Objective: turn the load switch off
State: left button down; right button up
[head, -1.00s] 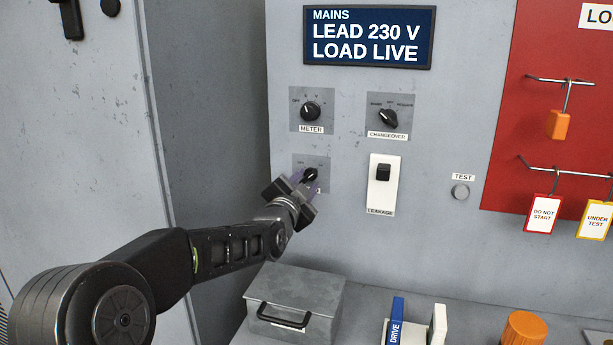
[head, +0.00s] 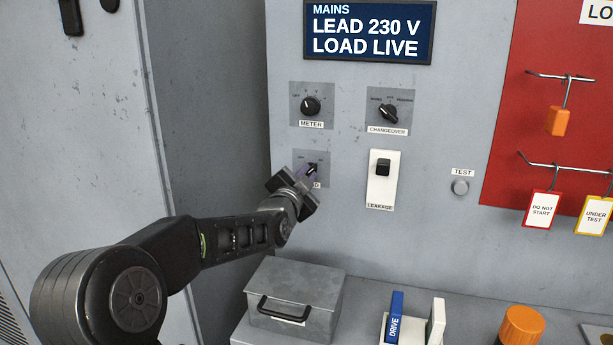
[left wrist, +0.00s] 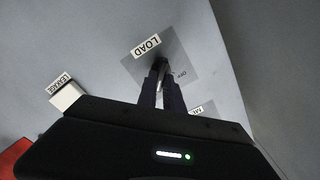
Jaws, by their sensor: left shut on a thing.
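The load switch (head: 313,167) is a black knob on a small grey plate, below the METER knob on the grey panel. My left gripper (head: 308,176) is shut on this knob, and its wrist covers most of the LOAD label in the head view. In the left wrist view the left gripper (left wrist: 161,88) has both fingers closed about the dark knob, beside the LOAD label (left wrist: 146,46) and a small OFF mark. The knob's exact pointing is hard to read. The display (head: 369,34) says LEAD 230 V, LOAD LIVE. My right gripper is out of view.
The METER knob (head: 310,105), CHANGEOVER knob (head: 388,111) and white LEAKAGE switch (head: 382,190) are close by. A grey metal box (head: 300,275) stands on the ledge below my arm. Tags hang on the red board (head: 560,40) at right.

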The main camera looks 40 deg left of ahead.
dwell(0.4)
pick_arm(q)
jog(key=shift+f+n+b, duration=0.15)
jog(key=shift+n+b, duration=0.25)
jog(key=shift+b, duration=0.3)
jog(key=n+b, duration=0.5)
jog(key=b, duration=0.1)
jog(key=shift+a+b, duration=0.1)
jog(key=shift+b, duration=0.2)
jog(key=shift+s+a+n+b, duration=0.15)
jog(key=shift+n+b, duration=1.2)
jog(key=shift+n, duration=1.7)
jog(key=shift+w+a+n+b, duration=0.1)
jog(key=shift+n+b, duration=1.25)
jog(key=shift+n, duration=1.7)
